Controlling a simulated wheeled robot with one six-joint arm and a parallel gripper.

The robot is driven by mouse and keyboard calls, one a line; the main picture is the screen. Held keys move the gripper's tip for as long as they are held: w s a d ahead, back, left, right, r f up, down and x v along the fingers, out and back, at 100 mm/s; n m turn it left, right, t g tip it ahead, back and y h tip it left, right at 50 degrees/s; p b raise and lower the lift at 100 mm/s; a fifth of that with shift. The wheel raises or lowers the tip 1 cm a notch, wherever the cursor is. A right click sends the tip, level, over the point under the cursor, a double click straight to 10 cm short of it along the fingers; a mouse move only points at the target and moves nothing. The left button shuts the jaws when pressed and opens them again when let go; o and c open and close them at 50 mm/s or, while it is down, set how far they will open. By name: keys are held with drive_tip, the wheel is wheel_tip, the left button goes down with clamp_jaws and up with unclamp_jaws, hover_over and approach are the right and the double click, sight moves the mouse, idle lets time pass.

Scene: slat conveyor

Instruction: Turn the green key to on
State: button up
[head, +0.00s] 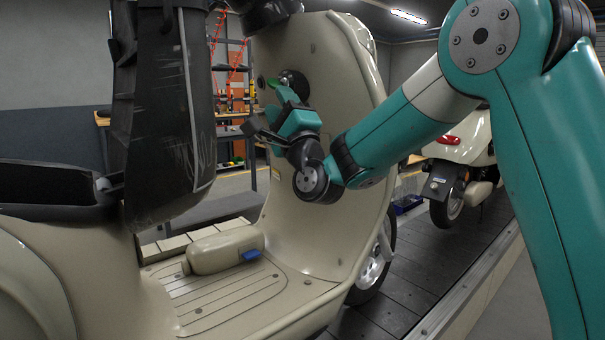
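The green key (273,84) shows as a small green piece on the inner face of the cream scooter's leg shield (335,100), beside a dark round lock (294,84). My gripper (268,112) is just below the key, in front of the shield, with its wrist bent up and to the left. A dark finger part juts left, below the key. The teal gripper body hides part of the area under the lock. I cannot tell whether the fingers touch the key, or how far apart they are. The key's exact angle is too small to read.
The scooter's raised dark seat (170,110) stands close on the left. A second scooter (462,170) stands behind on the slat conveyor (400,290). Free room shows above the footboard.

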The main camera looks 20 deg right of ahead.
drive_tip(key=b+v, duration=0.9)
drive_tip(key=v, duration=0.2)
drive_tip(key=shift+s+f+b, duration=0.15)
drive_tip(key=shift+f+b, duration=0.15)
drive_tip(key=shift+b, duration=0.1)
drive_tip(key=b+v, duration=0.5)
drive_tip(key=v, duration=0.1)
